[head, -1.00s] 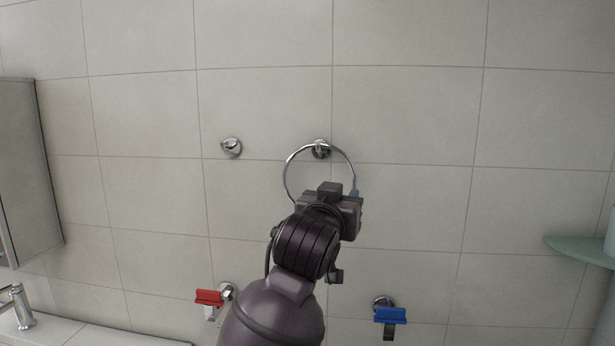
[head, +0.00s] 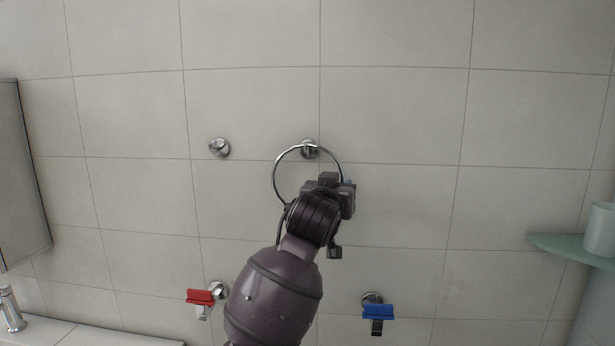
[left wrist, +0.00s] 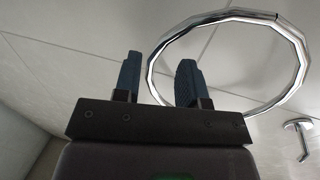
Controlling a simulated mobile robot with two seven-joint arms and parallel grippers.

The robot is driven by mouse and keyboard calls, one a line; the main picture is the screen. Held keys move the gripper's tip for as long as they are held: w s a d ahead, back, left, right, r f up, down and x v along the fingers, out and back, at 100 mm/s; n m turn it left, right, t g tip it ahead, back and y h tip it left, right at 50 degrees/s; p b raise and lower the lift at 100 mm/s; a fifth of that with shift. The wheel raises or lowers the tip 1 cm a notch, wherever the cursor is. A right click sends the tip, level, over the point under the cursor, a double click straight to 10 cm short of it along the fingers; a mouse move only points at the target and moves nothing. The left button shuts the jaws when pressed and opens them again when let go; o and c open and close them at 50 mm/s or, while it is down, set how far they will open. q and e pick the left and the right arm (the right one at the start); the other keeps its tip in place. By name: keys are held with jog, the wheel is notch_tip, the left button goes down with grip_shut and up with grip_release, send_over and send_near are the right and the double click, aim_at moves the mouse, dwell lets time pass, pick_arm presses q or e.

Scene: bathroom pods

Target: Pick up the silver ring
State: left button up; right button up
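The silver ring (head: 275,172) hangs from a round chrome wall mount (head: 309,149) in the head view. My left gripper (head: 340,184) is in front of its lower right part and hides some of it. In the left wrist view the ring (left wrist: 228,15) fills the upper right. My left gripper (left wrist: 158,82) is open there, with two dark blue fingers apart. The ring's near left edge shows between the fingers, and one finger overlaps the ring's opening. I cannot tell how deep the ring sits between them. My right gripper is not in view.
An empty chrome hook (head: 220,148) is left of the ring. Below are a red-handled fitting (head: 200,297) and a blue-handled fitting (head: 378,312). A glass shelf (head: 560,245) is at right, a cabinet (head: 20,180) and a faucet (head: 11,310) at left. The tiled wall is otherwise bare.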

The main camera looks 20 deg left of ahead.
pick_arm(q)
jog(key=shift+w, duration=1.15)
jog(key=shift+c, duration=0.2)
grip_shut()
